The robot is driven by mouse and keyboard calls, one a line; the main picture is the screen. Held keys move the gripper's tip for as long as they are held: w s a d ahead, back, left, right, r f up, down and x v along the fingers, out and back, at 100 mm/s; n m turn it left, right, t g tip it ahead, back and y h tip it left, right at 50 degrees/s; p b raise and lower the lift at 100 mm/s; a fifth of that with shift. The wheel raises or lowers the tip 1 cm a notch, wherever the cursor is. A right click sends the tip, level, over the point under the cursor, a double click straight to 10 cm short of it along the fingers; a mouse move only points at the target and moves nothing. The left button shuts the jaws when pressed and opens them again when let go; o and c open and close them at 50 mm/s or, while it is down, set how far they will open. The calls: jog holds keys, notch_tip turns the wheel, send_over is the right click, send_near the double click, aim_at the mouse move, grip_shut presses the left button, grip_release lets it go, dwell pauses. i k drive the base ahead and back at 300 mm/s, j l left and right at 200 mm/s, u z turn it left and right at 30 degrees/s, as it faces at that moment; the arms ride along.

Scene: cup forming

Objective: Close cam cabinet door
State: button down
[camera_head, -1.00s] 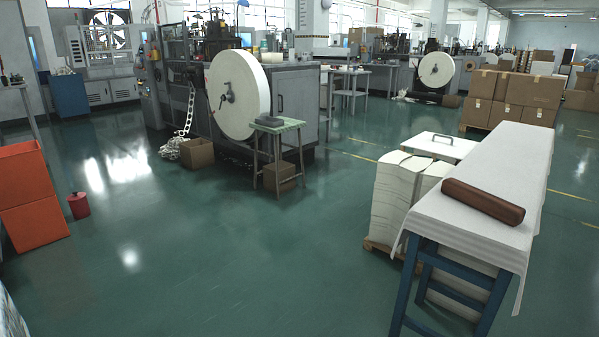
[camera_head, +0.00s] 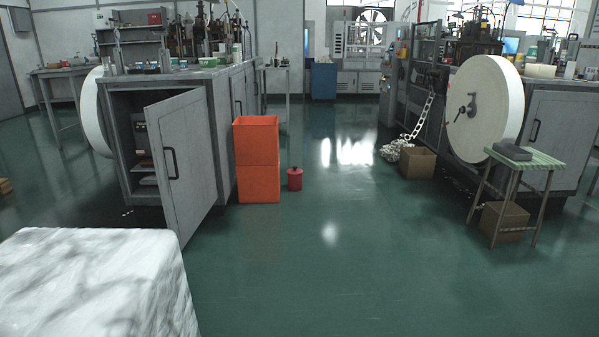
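The cam cabinet door (camera_head: 180,165) is a grey metal panel with a dark vertical handle (camera_head: 172,163). It stands open at the front of the grey machine cabinet (camera_head: 117,170) on the left, swung out towards me. The open cabinet shows a dark interior (camera_head: 138,140) with some parts on shelves, partly hidden behind the door. My gripper is not in the head view, so its state does not show.
Orange bins (camera_head: 257,160) are stacked right of the door, with a red canister (camera_head: 294,179) beside them. A white-covered surface (camera_head: 95,285) fills the lower left. A green-topped stand (camera_head: 520,165) is at right. The middle floor (camera_head: 335,240) is clear.

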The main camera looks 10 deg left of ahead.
aim_at(178, 126)
jog(key=i+j+u, duration=0.15)
jog(key=i+u, duration=0.2)
jog(key=u, duration=0.15)
jog(key=i+u, duration=0.5)
jog(key=i+l+u, duration=0.15)
jog(key=u, duration=0.35)
jog(key=i+l+z, duration=0.25)
jog(key=i+l, duration=0.7)
jog(key=i, duration=0.05)
